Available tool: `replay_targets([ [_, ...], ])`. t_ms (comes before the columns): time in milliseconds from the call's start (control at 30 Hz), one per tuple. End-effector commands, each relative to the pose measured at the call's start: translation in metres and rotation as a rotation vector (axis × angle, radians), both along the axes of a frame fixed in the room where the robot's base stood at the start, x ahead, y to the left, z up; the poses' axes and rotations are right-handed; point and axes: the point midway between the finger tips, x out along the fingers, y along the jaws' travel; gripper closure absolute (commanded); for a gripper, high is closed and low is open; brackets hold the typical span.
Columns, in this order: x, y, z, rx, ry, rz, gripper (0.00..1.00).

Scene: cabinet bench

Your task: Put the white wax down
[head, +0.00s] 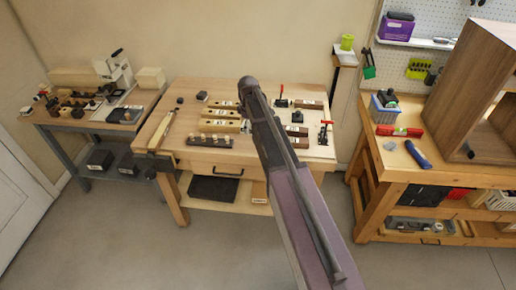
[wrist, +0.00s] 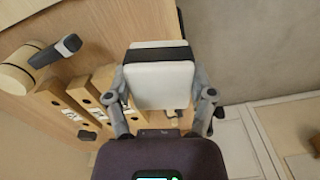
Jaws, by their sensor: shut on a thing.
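The white wax (wrist: 160,85) is a pale, rounded block with a dark band across its far edge. In the wrist view it sits between the two fingers of my gripper (wrist: 161,96), which is shut on it from both sides. The wooden bench top (wrist: 95,25) lies behind and to the left of the wax, with grey floor to the right. Whether the wax touches a surface is not clear. In the head view my arm covers the wax and most of the gripper, over the middle workbench (head: 180,90).
The middle workbench holds pale wooden blocks (head: 220,125), a dark block (head: 202,96) and red-handled clamps (head: 281,95). A cylinder with a dark handle (wrist: 60,50) shows in the wrist view. A side table (head: 75,115) stands left. A wooden cabinet (head: 470,90) stands right.

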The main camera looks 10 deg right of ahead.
Motion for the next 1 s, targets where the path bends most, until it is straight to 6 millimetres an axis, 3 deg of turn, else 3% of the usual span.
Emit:
replay_targets([
  [467,-0.009,0.012,-0.006,0.0,0.0,0.021,0.68],
  [1000,-0.109,0.059,-0.064,-0.001,0.002,0.194,0.68],
])
